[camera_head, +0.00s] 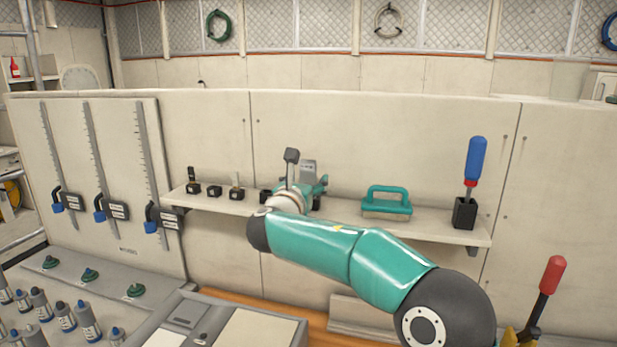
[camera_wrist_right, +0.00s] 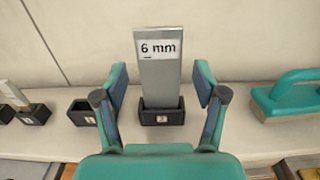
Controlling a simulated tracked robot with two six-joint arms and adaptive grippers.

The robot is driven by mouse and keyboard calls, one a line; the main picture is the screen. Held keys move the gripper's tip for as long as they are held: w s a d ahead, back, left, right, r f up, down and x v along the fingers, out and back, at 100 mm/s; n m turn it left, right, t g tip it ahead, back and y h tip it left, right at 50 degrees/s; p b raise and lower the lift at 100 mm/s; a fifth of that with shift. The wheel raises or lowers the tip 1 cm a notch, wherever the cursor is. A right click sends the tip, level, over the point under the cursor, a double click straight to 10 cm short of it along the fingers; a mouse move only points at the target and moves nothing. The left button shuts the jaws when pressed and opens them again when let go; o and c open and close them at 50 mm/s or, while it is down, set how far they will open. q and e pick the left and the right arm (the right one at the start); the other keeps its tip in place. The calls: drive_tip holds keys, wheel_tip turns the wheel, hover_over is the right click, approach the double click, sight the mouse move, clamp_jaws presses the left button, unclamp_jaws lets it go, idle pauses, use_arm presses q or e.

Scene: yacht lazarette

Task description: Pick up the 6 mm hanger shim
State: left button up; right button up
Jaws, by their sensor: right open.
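The 6 mm hanger shim (camera_wrist_right: 160,85) is a flat grey metal plate with a white "6 mm" label. It stands upright in a small black holder (camera_wrist_right: 162,115) on the shelf. In the head view the shim (camera_head: 309,168) shows just behind my right gripper (camera_head: 312,190), which partly hides it. In the right wrist view my right gripper (camera_wrist_right: 160,78) is open, one finger on each side of the shim, with gaps on both sides. My left gripper is not in view.
The shelf (camera_head: 345,213) also carries several small black holders (camera_head: 214,191) to the left, a teal-handled tool (camera_head: 387,203) to the right, and a blue-handled tool (camera_head: 476,165) in a black holder. A cream wall panel (camera_head: 400,130) stands close behind.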

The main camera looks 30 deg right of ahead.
drive_tip(key=shift+w+d, duration=0.45)
drive_tip(key=c, duration=1.3)
drive_tip(key=shift+r, duration=0.1)
